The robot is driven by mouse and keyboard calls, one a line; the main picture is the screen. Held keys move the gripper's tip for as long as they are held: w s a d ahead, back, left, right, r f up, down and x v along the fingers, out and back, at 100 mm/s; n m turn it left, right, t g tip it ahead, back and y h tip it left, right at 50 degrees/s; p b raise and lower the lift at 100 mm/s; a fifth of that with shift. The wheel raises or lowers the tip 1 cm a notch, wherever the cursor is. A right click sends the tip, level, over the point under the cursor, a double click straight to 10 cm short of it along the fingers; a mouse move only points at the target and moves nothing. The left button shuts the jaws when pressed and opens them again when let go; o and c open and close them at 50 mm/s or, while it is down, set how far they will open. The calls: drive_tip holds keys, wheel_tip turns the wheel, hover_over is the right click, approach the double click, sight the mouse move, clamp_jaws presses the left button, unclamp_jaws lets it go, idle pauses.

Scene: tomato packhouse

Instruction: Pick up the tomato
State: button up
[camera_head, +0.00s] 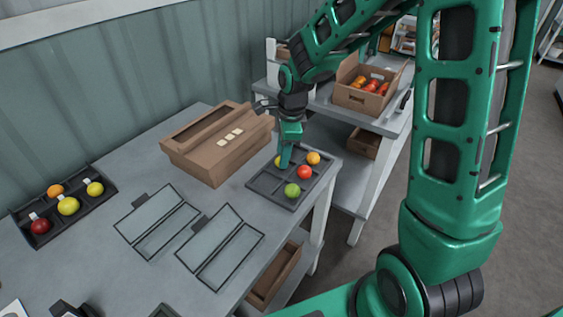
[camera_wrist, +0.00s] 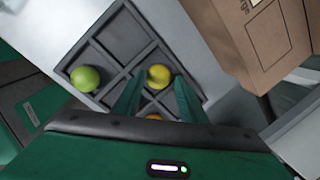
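A dark compartment tray (camera_head: 268,186) on the table holds a green tomato (camera_head: 292,190), a red tomato (camera_head: 305,172), an orange tomato (camera_head: 313,158) and a yellow tomato (camera_head: 277,161), which is partly hidden by my gripper (camera_head: 285,166). In the wrist view, my gripper's two fingers (camera_wrist: 157,82) are spread. The yellow tomato (camera_wrist: 159,76) shows in the gap at their tips, with no clear contact. The green tomato (camera_wrist: 86,78) lies to the left, and an orange-looking tomato (camera_wrist: 155,117) shows low between the fingers, partly hidden by my gripper.
A cardboard box (camera_head: 218,145) stands close to the left of the tray and shows at right in the wrist view (camera_wrist: 258,35). Another tray (camera_head: 66,222) with several fruits lies far left. Two flat glass-like panels (camera_head: 220,245) lie nearer. A crate of tomatoes (camera_head: 363,97) stands on the shelf behind.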

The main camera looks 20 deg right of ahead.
drive_tip(key=shift+w+f, duration=0.15)
drive_tip(key=shift+f, duration=0.8)
drive_tip(key=c, duration=0.4)
drive_tip(key=shift+r, duration=0.15)
